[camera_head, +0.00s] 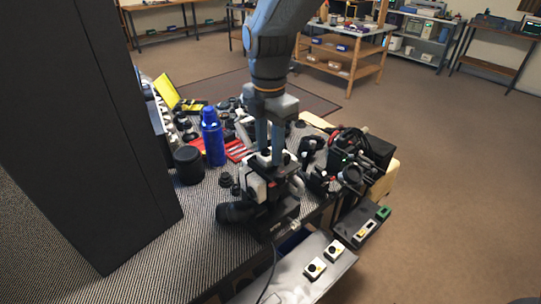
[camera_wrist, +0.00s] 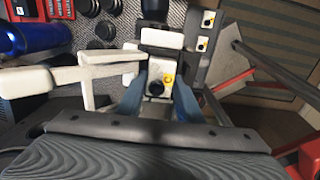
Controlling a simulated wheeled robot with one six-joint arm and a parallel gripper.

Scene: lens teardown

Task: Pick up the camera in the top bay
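A small white camera (camera_wrist: 160,78) with a round black lens and a yellow spot shows in the wrist view, directly between my fingertips. My gripper (camera_wrist: 160,84) has one blue-grey finger on each side of it, with a narrow gap seeming to show at both sides. In the head view my gripper (camera_head: 270,158) points straight down over a black and white device (camera_head: 262,187) at the table's right edge. There the fingers hide part of what lies below, and the small camera is not clearly distinguishable. Whether the fingers touch it cannot be told.
Two similar small white units (camera_head: 324,259) lie on a grey surface at the front. A blue bottle (camera_head: 212,138) and a black cylinder (camera_head: 188,164) stand left of my gripper. Cluttered black gear (camera_head: 345,160) is close on the right. Pale bars (camera_wrist: 85,75) cross the wrist view's left.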

